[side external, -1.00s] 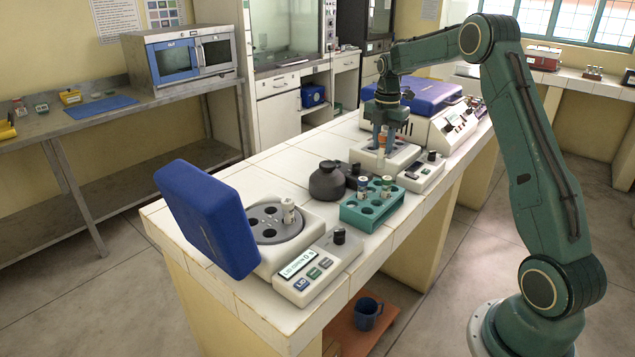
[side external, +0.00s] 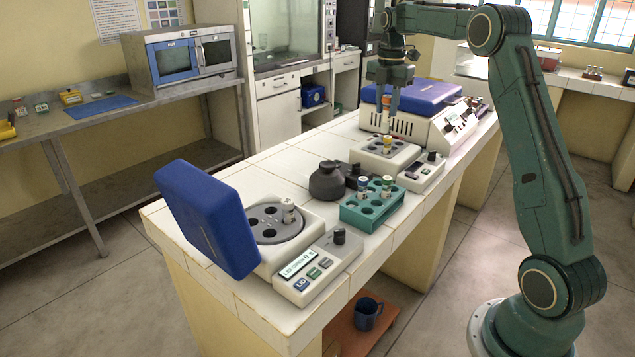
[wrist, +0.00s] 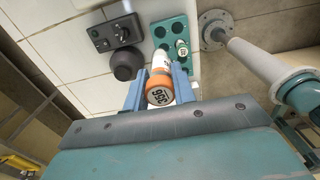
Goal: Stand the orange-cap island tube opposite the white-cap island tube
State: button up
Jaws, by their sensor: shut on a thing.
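My gripper (side external: 386,107) is shut on the orange-cap tube (side external: 384,124) and holds it upright above the white heating block. In the wrist view the tube's orange cap (wrist: 160,92) shows a printed number between the two blue fingers. The white-cap tube (side external: 288,211) stands in a hole of the grey round rotor (side external: 262,234) at the front left, under an open blue lid (side external: 205,218). Other rotor holes look empty. The white block (side external: 371,156) has several holes and holds a tube with a yellowish cap (side external: 387,145).
A teal rack (side external: 349,217) with two tubes stands between the rotor unit and the white block. A control box (side external: 310,275) sits before the rotor. A blue-lidded machine (side external: 424,118) stands beyond the block.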

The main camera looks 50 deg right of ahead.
dwell(0.3)
jog(key=shift+w+a+f, duration=0.1)
jog(key=shift+w+a, duration=0.25)
jog(key=shift+a, duration=0.1)
jog(key=w+a+f+n, duration=0.1)
jog(key=w+a+n, duration=0.1)
jog(key=a, duration=1)
jog(key=w+a+f+n, duration=0.2)
jog(key=w+a, duration=0.3)
jog(key=a, duration=0.7)
jog(key=w+a+f+n, duration=0.2)
jog(key=w+a, duration=0.2)
jog(key=a, duration=0.8)
jog(key=shift+a+f, duration=0.2)
jog(key=shift+f, duration=0.05)
jog(key=shift+f, duration=0.2)
jog(key=shift+f, duration=2.7)
jog(key=shift+f, duration=0.4)
jog(key=shift+f, duration=0.75)
